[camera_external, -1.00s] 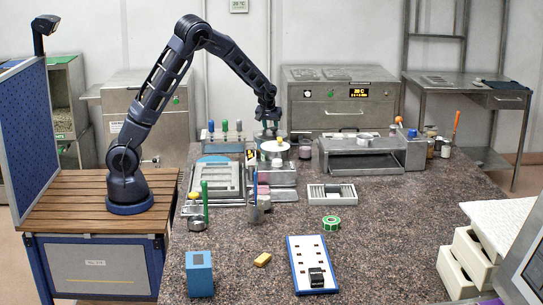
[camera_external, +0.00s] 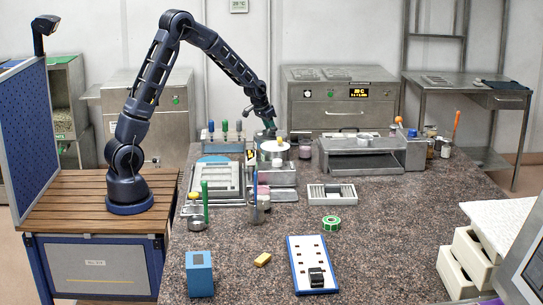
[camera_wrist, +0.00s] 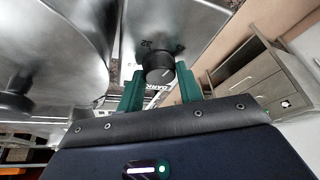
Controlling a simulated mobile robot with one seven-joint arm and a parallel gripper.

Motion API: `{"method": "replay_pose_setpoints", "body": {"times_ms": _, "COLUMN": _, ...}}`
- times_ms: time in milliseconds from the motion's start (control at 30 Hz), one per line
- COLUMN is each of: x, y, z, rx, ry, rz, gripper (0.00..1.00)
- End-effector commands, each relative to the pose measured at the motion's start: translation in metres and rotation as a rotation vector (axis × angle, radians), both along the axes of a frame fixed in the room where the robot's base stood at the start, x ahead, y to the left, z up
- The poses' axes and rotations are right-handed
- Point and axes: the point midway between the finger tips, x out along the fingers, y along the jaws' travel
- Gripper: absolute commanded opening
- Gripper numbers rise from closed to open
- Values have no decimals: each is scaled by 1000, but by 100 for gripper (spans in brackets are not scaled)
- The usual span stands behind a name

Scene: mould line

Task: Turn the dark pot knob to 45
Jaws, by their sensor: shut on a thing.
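The dark knob (camera_wrist: 158,69) sits between my gripper's two green fingers (camera_wrist: 160,82) in the wrist view, on a grey metal face. It carries a light pointer line, and small dark scale marks stand around it, too small to read for certain. White lettering that looks like "DARK" shows behind it between the fingers. My gripper is shut on the knob. In the external view my gripper (camera_external: 269,126) is tilted down at the back of the round metal pots (camera_external: 274,157); the knob cannot be made out there.
Large round metal pot surfaces (camera_wrist: 60,50) fill the left of the wrist view, close to the fingers. Upright coloured-handled tools (camera_external: 224,128) stand left of my gripper, and a metal press-like unit (camera_external: 358,160) stands to the right.

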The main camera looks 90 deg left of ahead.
Motion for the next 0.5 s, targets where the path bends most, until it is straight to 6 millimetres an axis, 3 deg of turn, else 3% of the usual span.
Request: {"method": "replay_pose_setpoints", "body": {"times_ms": 500, "x": 0, "y": 1, "z": 0, "rx": 0, "ry": 0, "rz": -147, "gripper": 13}}
